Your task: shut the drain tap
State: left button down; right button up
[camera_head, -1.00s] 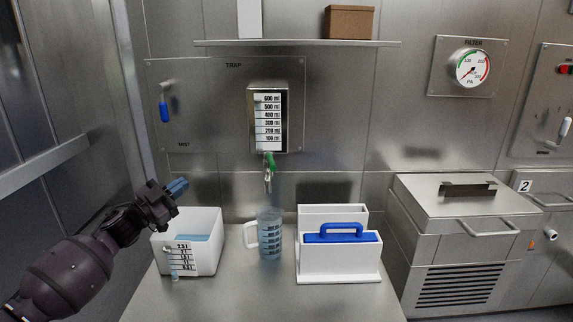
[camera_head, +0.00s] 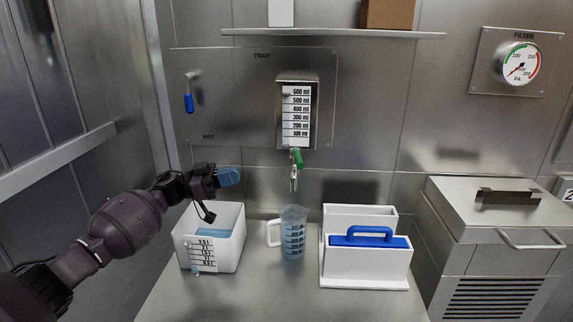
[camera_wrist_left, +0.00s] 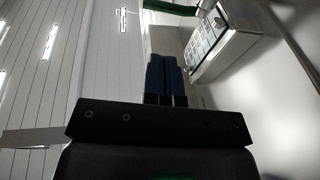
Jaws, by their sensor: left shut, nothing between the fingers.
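The drain tap is under the trap's gauge box, with a green handle (camera_head: 297,160) and a metal spout (camera_head: 294,180) pointing down. In the left wrist view a green bar, likely this handle (camera_wrist_left: 170,6), shows at the top edge. My left gripper (camera_head: 229,177) has blue fingertips and is shut and empty, to the left of the tap and apart from it. Its closed fingers also show in the left wrist view (camera_wrist_left: 166,75). A measuring jug (camera_head: 293,240) with bluish liquid stands on the counter below the spout. My right gripper is not in view.
The gauge box (camera_head: 296,115) is on the wall panel, with a blue-handled lever (camera_head: 188,102) at its left. A white tub (camera_head: 222,258) of bluish liquid stands below my left gripper. A white holder with a blue-handled piece (camera_head: 366,268) stands right of the jug.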

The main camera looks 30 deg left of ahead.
aim_at(298, 159)
pick_arm(q)
jog(key=shift+w+d, duration=0.1)
jog(key=shift+d, duration=0.05)
jog(key=b+x, duration=0.1)
jog(key=x, duration=1.2)
jog(key=shift+w+d, duration=0.2)
jog(key=shift+d, duration=0.05)
jog(key=shift+r, duration=0.15)
